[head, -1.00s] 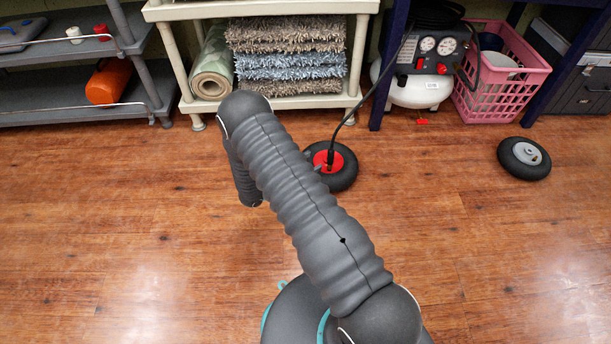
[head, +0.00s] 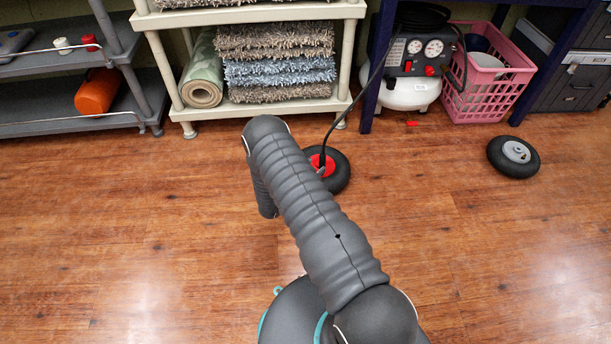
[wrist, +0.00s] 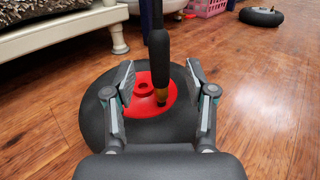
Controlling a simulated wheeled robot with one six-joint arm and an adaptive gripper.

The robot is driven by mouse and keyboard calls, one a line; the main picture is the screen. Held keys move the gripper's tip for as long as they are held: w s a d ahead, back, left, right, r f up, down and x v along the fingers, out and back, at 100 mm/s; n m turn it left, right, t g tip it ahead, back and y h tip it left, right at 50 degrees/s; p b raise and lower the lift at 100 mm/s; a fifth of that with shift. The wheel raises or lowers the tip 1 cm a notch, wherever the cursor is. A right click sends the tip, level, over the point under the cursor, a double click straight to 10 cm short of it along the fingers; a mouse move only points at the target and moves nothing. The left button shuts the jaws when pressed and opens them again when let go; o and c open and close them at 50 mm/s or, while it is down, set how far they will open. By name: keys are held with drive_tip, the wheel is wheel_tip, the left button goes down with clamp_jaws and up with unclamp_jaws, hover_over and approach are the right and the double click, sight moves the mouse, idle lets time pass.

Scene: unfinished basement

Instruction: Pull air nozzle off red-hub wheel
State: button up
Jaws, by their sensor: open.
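The red-hub wheel (head: 335,171) lies flat on the floor, partly hidden behind my arm in the head view. In the wrist view the black tyre (wrist: 75,125) surrounds the red hub (wrist: 140,88). The air nozzle (wrist: 158,60), black with a brass tip, stands upright on the hub. Its black hose (head: 340,112) runs up to the compressor (head: 408,92). My gripper (wrist: 160,80) is open, with one finger on each side of the nozzle and a gap on both sides. My gripper is hidden in the head view.
A grey-hub wheel (head: 514,157) lies on the floor at the right. A pink basket (head: 490,95) stands beside the compressor. A cream shelf (head: 262,108) with rugs stands behind the wheel. The wooden floor in front is clear.

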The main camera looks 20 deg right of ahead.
sight(321, 161)
drive_tip(key=shift+x, duration=2.55)
clamp_jaws()
